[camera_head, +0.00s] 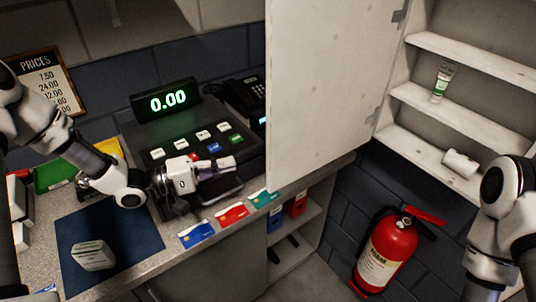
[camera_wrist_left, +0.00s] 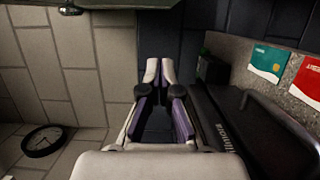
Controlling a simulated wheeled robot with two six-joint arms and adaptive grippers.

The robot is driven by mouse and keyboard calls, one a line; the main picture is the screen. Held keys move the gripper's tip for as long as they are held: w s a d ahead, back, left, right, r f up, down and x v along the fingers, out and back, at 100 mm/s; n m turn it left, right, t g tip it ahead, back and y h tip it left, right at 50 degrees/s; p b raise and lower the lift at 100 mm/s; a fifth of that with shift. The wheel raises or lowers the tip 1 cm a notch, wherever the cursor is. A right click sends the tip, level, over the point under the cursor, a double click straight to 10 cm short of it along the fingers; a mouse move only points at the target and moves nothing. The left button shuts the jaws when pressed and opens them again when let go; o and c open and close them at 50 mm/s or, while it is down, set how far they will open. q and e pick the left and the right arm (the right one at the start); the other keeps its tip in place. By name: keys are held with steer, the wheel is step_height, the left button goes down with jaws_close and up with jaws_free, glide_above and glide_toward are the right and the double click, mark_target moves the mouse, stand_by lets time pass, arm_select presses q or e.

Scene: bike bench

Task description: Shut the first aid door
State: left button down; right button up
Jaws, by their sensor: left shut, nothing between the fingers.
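The first aid door (camera_head: 318,85) is a pale panel hanging open in the head view, hinged on its right edge to the white cabinet (camera_head: 440,95). The cabinet's shelves are exposed and hold a green and white tube (camera_head: 441,82) and a white roll (camera_head: 460,163). My left gripper (camera_head: 232,163) is shut and empty, over the cash register, left of the door's lower left edge and apart from it. Its closed fingers also show in the left wrist view (camera_wrist_left: 159,70). Part of my right arm is at the right edge; its gripper is out of view.
The cash register (camera_head: 190,135) with a lit display and a phone (camera_head: 246,97) stand behind the left gripper. Several cards, including a red one (camera_head: 231,213), line the counter edge. A white box (camera_head: 93,255) sits on a blue mat (camera_head: 140,240). A red extinguisher (camera_head: 387,252) stands below the cabinet.

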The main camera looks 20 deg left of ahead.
arm_select(q)
steer(key=w+d+p, duration=0.1)
steer(key=d, duration=0.2)
steer(key=w+d+p, duration=0.1)
steer(key=d, duration=0.3)
steer(key=w+d+p, duration=0.1)
steer(key=d, duration=0.3)
steer(key=shift+w+f+p, duration=0.15)
steer(key=shift+f+p, duration=0.05)
steer(key=shift+p, duration=0.1)
arm_select(e)
step_height(320, 180, up, 4)
steer(key=shift+f, duration=0.25)
arm_select(q)
steer(key=shift+d, duration=0.15)
arm_select(e)
steer(key=shift+d, duration=0.15)
